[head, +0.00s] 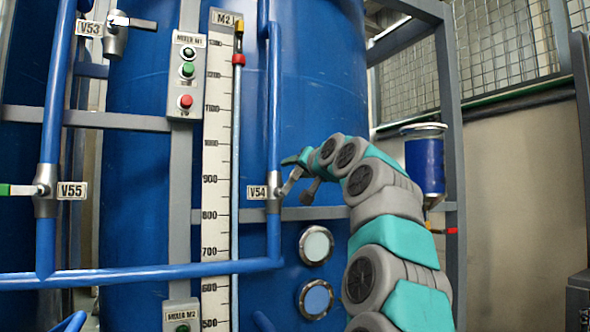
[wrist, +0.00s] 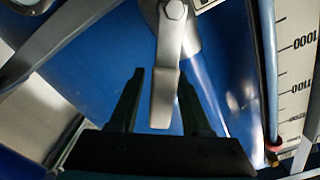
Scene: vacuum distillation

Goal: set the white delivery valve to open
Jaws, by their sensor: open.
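The valve with the pale grey-white handle sits on the blue pipe beside the V54 label (head: 257,192). Its handle (head: 291,181) slants up and to the right from the valve body (head: 273,192). My gripper (head: 299,175) is at this handle, with its fingers open. In the wrist view the handle (wrist: 165,95) hangs down between the two dark fingers of my gripper (wrist: 160,74). The handle's free end lies near the gripper's palm.
Valve V55 (head: 45,190) with a green handle is at the left, and valve V53 (head: 115,35) is at the upper left. A scale (head: 216,150) and a blue tank (head: 320,70) stand behind. Round ports (head: 316,245) lie below the gripper. A blue canister (head: 424,165) hangs at the right.

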